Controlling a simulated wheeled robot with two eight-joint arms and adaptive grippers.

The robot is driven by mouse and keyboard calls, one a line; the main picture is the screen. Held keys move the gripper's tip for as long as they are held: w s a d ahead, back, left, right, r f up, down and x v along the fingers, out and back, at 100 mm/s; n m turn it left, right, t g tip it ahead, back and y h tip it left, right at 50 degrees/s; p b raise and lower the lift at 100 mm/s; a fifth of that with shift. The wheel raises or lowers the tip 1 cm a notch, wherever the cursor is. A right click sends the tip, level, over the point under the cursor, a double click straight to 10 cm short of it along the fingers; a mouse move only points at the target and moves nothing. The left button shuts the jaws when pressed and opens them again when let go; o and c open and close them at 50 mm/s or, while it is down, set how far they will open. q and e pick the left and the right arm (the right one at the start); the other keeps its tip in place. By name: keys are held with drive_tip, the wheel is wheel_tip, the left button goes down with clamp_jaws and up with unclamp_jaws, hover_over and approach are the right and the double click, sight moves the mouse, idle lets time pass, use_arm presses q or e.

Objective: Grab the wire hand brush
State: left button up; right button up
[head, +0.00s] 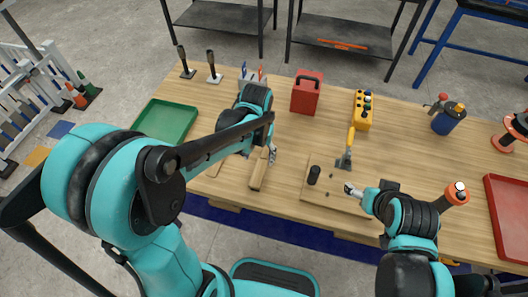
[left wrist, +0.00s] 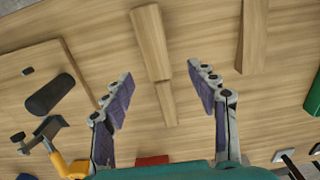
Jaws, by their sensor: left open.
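A wooden piece with a wide end and a narrower end, which looks like the wire hand brush (head: 257,178), lies on the table near its front edge. No bristles show. In the left wrist view the brush (left wrist: 151,45) lies between and beyond the fingertips of my left gripper (left wrist: 160,69), which is open and empty. In the head view the left gripper (head: 260,152) is over the brush's far end, partly hidden by my arm. My right gripper (head: 352,189) is low over the wooden board at the right, and its jaw opening does not show clearly.
A green tray (head: 168,121) is at left, a red box (head: 307,93) behind. A scraper (head: 345,158) and a wooden board with a black cylinder (head: 314,174) are to the right.

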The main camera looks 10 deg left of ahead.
sight(261, 165)
use_arm(q)
wheel_tip(261, 165, down, 3)
drive_tip(key=shift+r+b, duration=0.1)
drive_tip(key=shift+b, duration=0.5)
drive_tip(key=f, duration=0.1)
drive_tip(key=f+b, duration=0.1)
drive_tip(key=f, duration=0.1)
drive_tip(key=f+b, duration=0.1)
drive_tip(key=shift+w+d+f, duration=0.15)
drive_tip(key=shift+w+d, duration=0.15)
drive_tip(key=shift+f, duration=0.4)
drive_tip(key=shift+r, duration=0.1)
drive_tip(key=shift+c, duration=0.9)
clamp_jaws()
